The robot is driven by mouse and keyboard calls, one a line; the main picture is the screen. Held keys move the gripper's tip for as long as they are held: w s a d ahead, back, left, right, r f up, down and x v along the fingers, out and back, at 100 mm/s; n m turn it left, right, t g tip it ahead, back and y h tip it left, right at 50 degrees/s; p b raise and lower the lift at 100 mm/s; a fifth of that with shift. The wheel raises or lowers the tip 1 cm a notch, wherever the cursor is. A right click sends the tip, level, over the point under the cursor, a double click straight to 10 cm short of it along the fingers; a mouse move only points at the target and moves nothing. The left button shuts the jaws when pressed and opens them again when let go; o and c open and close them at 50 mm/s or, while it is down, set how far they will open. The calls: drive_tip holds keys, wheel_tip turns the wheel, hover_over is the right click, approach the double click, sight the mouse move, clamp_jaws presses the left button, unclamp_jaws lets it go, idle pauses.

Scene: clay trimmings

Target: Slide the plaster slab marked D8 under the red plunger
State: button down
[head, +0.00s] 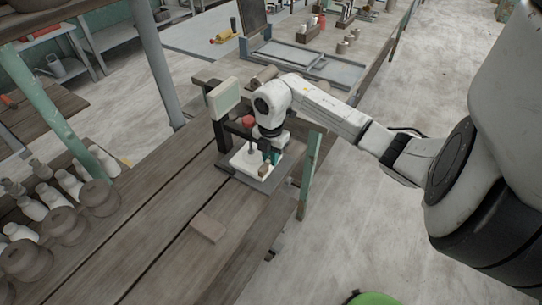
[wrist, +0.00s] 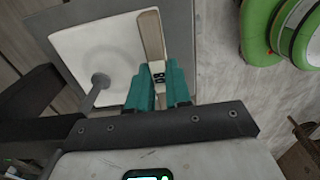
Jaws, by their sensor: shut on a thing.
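The white plaster slab (head: 243,163) lies on a grey base plate (head: 230,166) on the bench. In the wrist view the slab (wrist: 117,38) is a pale square on the grey plate. A beige bar marked D8 (wrist: 152,35) lies over its right part. My gripper (wrist: 158,90) has teal fingers, shut on this bar; whether it is fixed to the slab I cannot tell. In the head view my gripper (head: 270,160) is low over the slab's right side. The red plunger (head: 249,121) stands above the slab. Its metal foot (wrist: 100,81) appears over the slab's lower left part.
A dark press frame with a pale panel (head: 224,98) stands just behind the slab. A flat brown block (head: 208,226) lies on the bench in front. Clay pots (head: 98,197) and bottles fill the left side. A green post (head: 311,165) stands at the bench's right edge.

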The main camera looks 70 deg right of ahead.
drive_tip(key=shift+w+d, duration=0.15)
drive_tip(key=shift+w, duration=0.45)
drive_tip(key=c, duration=1)
unclamp_jaws()
drive_tip(key=shift+o, duration=0.2)
